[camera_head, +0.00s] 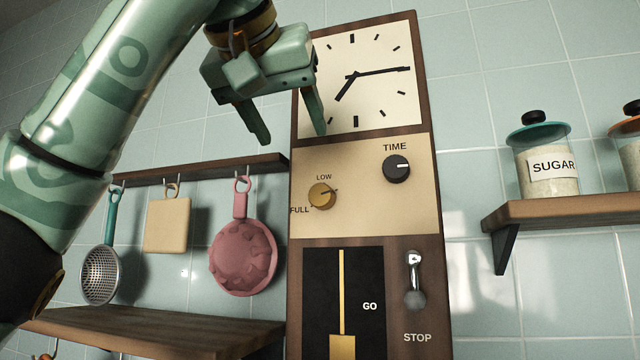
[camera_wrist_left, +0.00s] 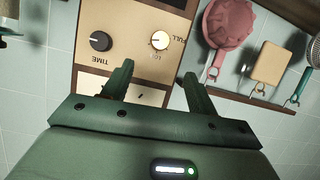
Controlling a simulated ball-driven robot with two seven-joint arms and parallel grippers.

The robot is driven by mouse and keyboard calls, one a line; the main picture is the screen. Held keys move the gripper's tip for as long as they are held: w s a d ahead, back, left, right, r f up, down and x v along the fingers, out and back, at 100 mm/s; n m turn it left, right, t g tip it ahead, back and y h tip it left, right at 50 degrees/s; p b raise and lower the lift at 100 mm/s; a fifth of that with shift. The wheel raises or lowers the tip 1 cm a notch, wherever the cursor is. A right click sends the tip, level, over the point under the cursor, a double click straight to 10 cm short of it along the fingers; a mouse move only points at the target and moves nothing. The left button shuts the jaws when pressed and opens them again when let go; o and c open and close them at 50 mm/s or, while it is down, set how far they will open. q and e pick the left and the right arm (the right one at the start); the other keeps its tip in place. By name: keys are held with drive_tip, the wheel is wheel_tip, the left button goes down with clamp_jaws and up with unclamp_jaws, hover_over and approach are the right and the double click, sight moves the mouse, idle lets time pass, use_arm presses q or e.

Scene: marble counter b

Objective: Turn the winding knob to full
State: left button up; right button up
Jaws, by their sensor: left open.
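The brass winding knob (camera_head: 322,195) is on the tan panel of the wall clock, between the labels LOW above it and FULL at its lower left. Its pointer mark is hard to read and seems to lie toward the right. It also shows in the left wrist view (camera_wrist_left: 160,40), ahead of the fingertips. My left gripper (camera_head: 291,138) is open and empty, above and left of the knob, in front of the clock face's left edge. The left wrist view shows its two fingers (camera_wrist_left: 156,78) apart. My right gripper is in neither view.
A black TIME knob (camera_head: 396,168) sits right of the brass knob. Below are a GO/STOP lever (camera_head: 414,280) and a pendulum window (camera_head: 318,290). A skimmer (camera_head: 100,275), board (camera_head: 168,225) and pink pan (camera_head: 243,258) hang left. A shelf (camera_head: 560,212) holds jars at right.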

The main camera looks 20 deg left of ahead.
sight(320, 192)
use_arm(q)
drive_tip(key=p+x, duration=0.6)
drive_tip(key=x, duration=0.6)
drive_tip(key=shift+w, duration=0.3)
drive_tip(key=shift+w+f+p, duration=0.1)
drive_tip(key=shift+w+p, duration=0.2)
drive_tip(key=shift+w+f, duration=0.3)
drive_tip(key=shift+f, duration=0.05)
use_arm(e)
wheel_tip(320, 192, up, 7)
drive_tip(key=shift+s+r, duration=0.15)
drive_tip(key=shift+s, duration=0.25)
use_arm(q)
drive_tip(key=c, duration=1)
